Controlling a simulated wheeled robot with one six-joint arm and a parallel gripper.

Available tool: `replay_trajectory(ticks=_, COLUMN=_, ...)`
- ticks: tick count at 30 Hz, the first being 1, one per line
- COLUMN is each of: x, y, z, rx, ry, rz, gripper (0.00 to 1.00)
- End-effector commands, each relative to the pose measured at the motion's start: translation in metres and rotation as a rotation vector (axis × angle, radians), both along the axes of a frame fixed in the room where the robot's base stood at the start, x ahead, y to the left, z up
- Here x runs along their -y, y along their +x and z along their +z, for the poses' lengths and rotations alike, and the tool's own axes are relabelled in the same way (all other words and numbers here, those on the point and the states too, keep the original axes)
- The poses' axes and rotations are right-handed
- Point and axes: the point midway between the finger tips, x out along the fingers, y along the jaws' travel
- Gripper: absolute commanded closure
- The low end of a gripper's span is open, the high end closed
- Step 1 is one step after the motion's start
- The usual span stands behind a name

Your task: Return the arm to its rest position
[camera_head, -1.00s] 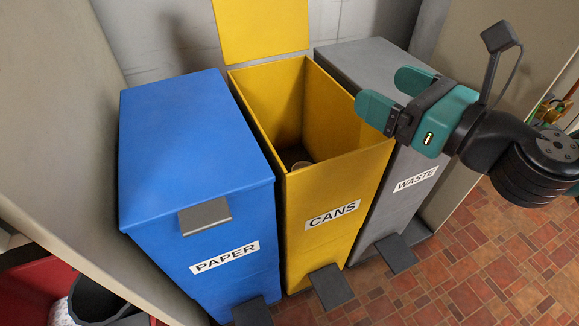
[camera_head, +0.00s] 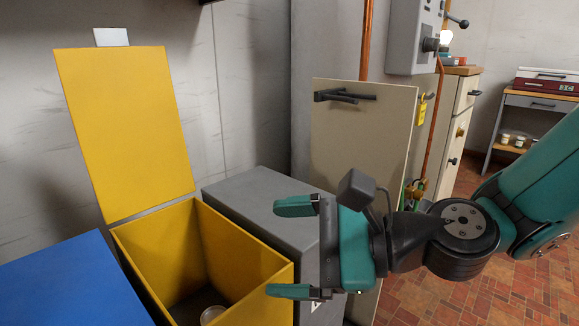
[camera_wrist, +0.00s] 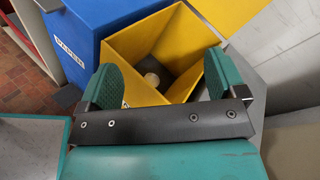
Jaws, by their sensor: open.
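My gripper (camera_head: 292,249) is open and empty, its two teal fingers spread apart. In the head view it is in front of the grey bin (camera_head: 262,203) and to the right of the open yellow bin (camera_head: 245,248). My arm runs off to the right edge of that view. In the wrist view the two fingers (camera_wrist: 160,86) frame the yellow bin (camera_wrist: 130,88), whose lid (camera_head: 130,130) stands raised. A pale round object (camera_head: 212,314) lies inside the yellow bin; it also shows in the wrist view (camera_wrist: 151,79).
The blue bin (camera_head: 75,285) stands left of the yellow one. A beige panel (camera_head: 350,135) with a dark handle, a copper pipe (camera_head: 366,45) and a grey wall box (camera_head: 412,35) are behind my gripper. Tiled floor (camera_head: 450,300) shows at lower right.

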Motion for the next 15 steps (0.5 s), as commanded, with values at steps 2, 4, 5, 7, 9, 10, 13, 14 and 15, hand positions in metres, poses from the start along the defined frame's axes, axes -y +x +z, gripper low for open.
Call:
replay_trajectory(ticks=2, x=0.012, y=-0.023, z=0.018, rx=0.302, ry=-0.185, rz=0.164, gripper=0.1)
replay_trajectory(ticks=4, x=0.03, y=-0.039, z=0.018, rx=0.545, ry=-0.354, rz=0.327, gripper=0.1)
replay_trajectory(ticks=5, x=0.039, y=-0.045, z=0.018, rx=0.635, ry=-0.419, rz=0.398, gripper=0.1)
replay_trajectory(ticks=7, x=0.062, y=-0.055, z=0.018, rx=0.812, ry=-0.555, rz=0.555, gripper=0.1)
replay_trajectory(ticks=9, x=0.086, y=-0.063, z=0.021, rx=0.947, ry=-0.669, rz=0.706, gripper=0.1)
replay_trajectory(ticks=10, x=0.096, y=-0.066, z=0.022, rx=0.996, ry=-0.709, rz=0.767, gripper=0.1)
replay_trajectory(ticks=13, x=0.13, y=-0.076, z=0.031, rx=1.116, ry=-0.825, rz=0.967, gripper=0.1)
replay_trajectory(ticks=14, x=0.14, y=-0.08, z=0.034, rx=1.143, ry=-0.852, rz=1.024, gripper=0.1)
replay_trajectory(ticks=15, x=0.153, y=-0.084, z=0.038, rx=1.173, ry=-0.885, rz=1.101, gripper=0.1)
